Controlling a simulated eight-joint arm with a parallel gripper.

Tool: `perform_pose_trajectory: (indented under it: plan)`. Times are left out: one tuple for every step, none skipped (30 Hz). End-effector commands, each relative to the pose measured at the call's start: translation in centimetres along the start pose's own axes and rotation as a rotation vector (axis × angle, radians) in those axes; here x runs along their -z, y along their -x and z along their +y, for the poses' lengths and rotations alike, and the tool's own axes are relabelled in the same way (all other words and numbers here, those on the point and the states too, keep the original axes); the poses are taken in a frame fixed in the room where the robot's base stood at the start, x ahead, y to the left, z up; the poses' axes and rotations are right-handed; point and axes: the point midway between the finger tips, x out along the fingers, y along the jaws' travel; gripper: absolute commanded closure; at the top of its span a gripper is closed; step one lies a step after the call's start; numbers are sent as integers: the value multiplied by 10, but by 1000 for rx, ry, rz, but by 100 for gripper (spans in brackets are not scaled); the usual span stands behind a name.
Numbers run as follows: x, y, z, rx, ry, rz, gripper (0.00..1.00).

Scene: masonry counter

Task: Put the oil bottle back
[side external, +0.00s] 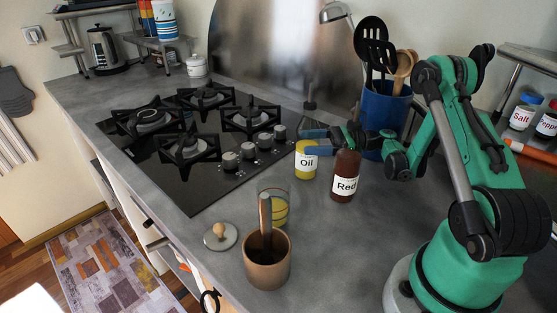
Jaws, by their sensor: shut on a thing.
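The oil bottle (306,163) is yellow with a white "Oil" label. It is upright at the right side of the hob, and I cannot tell whether its base touches the counter. My gripper (308,141) reaches in from the right, with its fingers shut around the bottle's upper part, which they hide. A dark red bottle labelled "Red" (345,177) stands in front of my gripper, just right of the oil bottle.
A blue utensil holder (385,112) stands behind my gripper. A shelf at right holds salt (521,117) and pepper (547,124) jars. A striped glass (278,205), a brown mortar (267,262) and a lid (220,237) stand in front. Counter right of the mortar is clear.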

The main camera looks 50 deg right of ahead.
Motion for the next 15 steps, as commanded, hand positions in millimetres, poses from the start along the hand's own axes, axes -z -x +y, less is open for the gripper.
perform_pose_trajectory:
  plan:
    - [0,0,0,0,0,0,27]
    - [0,0,0,0,0,0,19]
    - [0,0,0,0,0,0,7]
    - [0,0,0,0,0,0,0]
    - [0,0,0,0,0,0,0]
    - [0,0,0,0,0,0,0]
    - [0,0,0,0,0,0,0]
    - [0,0,0,0,0,0,0]
    - [0,0,0,0,0,0,0]
    - [0,0,0,0,0,0,0]
    - [0,0,0,0,0,0,0]
    - [0,0,0,0,0,0,0]
    - [1,0,0,0,0,0,0]
    - [2,0,0,0,0,0,0]
    - [5,0,0,0,0,0,0]
